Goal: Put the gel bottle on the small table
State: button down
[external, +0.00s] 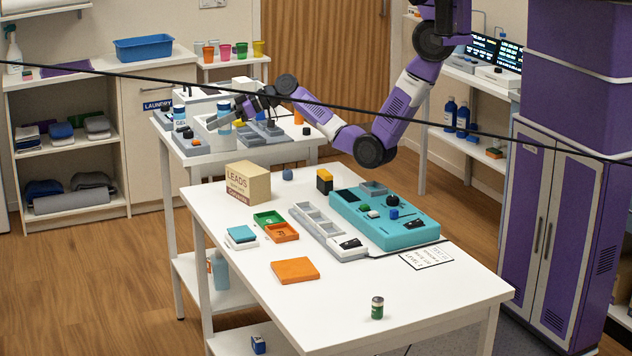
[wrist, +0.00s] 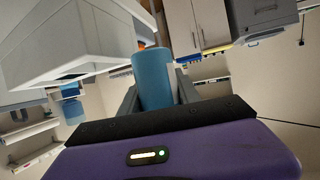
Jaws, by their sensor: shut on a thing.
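My gripper (external: 229,114) reaches over the white table at the back left. It is shut on a blue bottle (wrist: 155,80), which stands between the two fingers in the wrist view. In the external view this blue-and-white bottle (external: 224,124) is partly covered by the fingers, and I cannot tell whether its base touches anything. A small white table (external: 232,62) with coloured cups stands behind, against the wall.
Grey trays and a white box-like device crowd the back-left table (external: 198,157) around my gripper. The front white table (external: 340,300) holds a teal console (external: 385,215), a carton (external: 247,184) and small trays. A dark cable (external: 330,108) crosses the external view.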

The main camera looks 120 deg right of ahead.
jog(key=s+d+r+n+y, duration=0.2)
jog(key=s+d+r, duration=0.3)
jog(key=d, duration=0.2)
jog(key=shift+m, duration=0.3)
jog(key=s+d+f, duration=0.1)
jog(key=s+d, duration=0.1)
jog(key=s+d+f+p, duration=0.1)
jog(key=s+d+f, duration=0.2)
jog(key=s+d, duration=0.2)
jog(key=shift+f+p, duration=0.25)
jog(key=shift+p, duration=0.15)
jog(key=shift+f+b, duration=1.5)
jog(key=shift+f, duration=1.8)
jog(key=shift+w+f+b, duration=0.1)
jog(key=shift+f+b, duration=0.15)
jog(key=shift+b, duration=0.05)
jog(key=c, duration=0.8)
grip_release()
jog(key=shift+a, duration=0.1)
